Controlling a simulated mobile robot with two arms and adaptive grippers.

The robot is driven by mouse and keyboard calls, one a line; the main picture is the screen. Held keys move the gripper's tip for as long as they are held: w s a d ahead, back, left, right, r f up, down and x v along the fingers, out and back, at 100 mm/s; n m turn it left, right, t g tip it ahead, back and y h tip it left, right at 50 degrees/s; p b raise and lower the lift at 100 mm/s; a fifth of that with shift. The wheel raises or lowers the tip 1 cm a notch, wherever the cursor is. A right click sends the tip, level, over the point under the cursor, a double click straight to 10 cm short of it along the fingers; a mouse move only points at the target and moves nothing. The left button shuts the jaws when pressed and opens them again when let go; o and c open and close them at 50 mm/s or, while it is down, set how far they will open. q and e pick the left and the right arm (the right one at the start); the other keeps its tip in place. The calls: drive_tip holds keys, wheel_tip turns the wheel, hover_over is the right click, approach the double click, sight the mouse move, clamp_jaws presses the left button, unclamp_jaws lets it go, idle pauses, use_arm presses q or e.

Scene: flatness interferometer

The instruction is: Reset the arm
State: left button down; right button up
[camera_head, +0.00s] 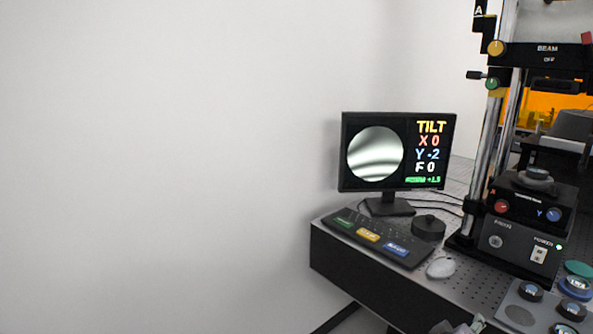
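A small grey piece, likely the tip of my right gripper (462,327), just shows at the bottom edge, in front of the bench. Most of it is cut off, so its opening and anything in it cannot be seen. My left gripper is not in view. The interferometer (524,225) stands on the bench at the right, with red X and blue Y knobs on its black base. The monitor (397,152) shows curved fringes and reads TILT X 0, Y -2, F 0.
The perforated bench (330,236) has its front edge at lower middle. On it are a black keypad (385,240) with coloured keys, a round black puck (428,227), a pale mouse-like object (440,267) and a grey tray (507,297) with several round pieces. The left is bare wall.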

drive_tip(key=s+a+f+g+y, duration=0.3)
drive_tip(key=s+a+f+y, duration=0.2)
drive_tip(key=s+f, duration=0.65)
drive_tip(key=s+a+f+g+y, duration=0.2)
drive_tip(key=s+a, duration=0.3)
drive_tip(key=s, duration=0.3)
drive_tip(key=s+a+f+g+y, duration=0.15)
drive_tip(key=s+a, duration=0.25)
drive_tip(key=s, duration=0.5)
wheel_tip(320, 180, down, 27)
drive_tip(key=s+g, duration=0.1)
drive_tip(key=s, duration=0.1)
drive_tip(key=s+d+f+g, duration=0.1)
drive_tip(key=s+d+f, duration=0.1)
drive_tip(key=s+f, duration=1.4)
drive_tip(key=shift+s+d+y, duration=0.2)
drive_tip(key=shift+s+y, duration=0.15)
drive_tip(key=shift+s, duration=0.05)
drive_tip(key=shift+g, duration=0.25)
